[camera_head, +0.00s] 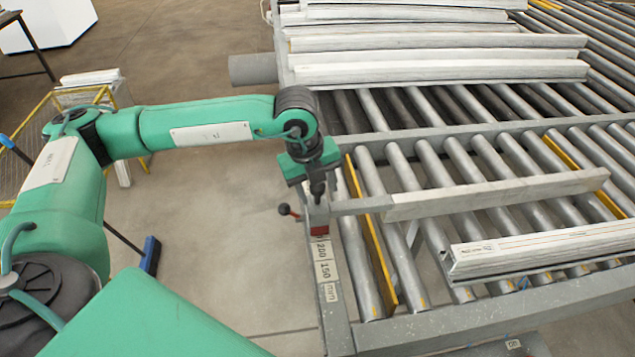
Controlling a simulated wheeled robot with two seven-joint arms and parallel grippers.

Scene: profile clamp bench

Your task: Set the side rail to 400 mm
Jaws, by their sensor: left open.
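The side rail (500,193) is a long pale grey bar lying across the rollers, its left end at the frame's left side. A red pointer block (319,231) sits at that end, just beyond the 200 label on the scale strip (328,270). A lever with a dark red knob (284,209) sticks out left of the pointer. My left gripper (318,194) is open and points down just above the pointer block; I cannot tell whether it touches anything. My right gripper is out of view.
Several white profiles (430,45) lie across the far rollers. Another white profile (545,248) lies on the near rollers at right. Yellow strips (371,238) run between rollers. A yellow wire cage (70,115) stands at left. Bare floor (225,210) lies left of the bench.

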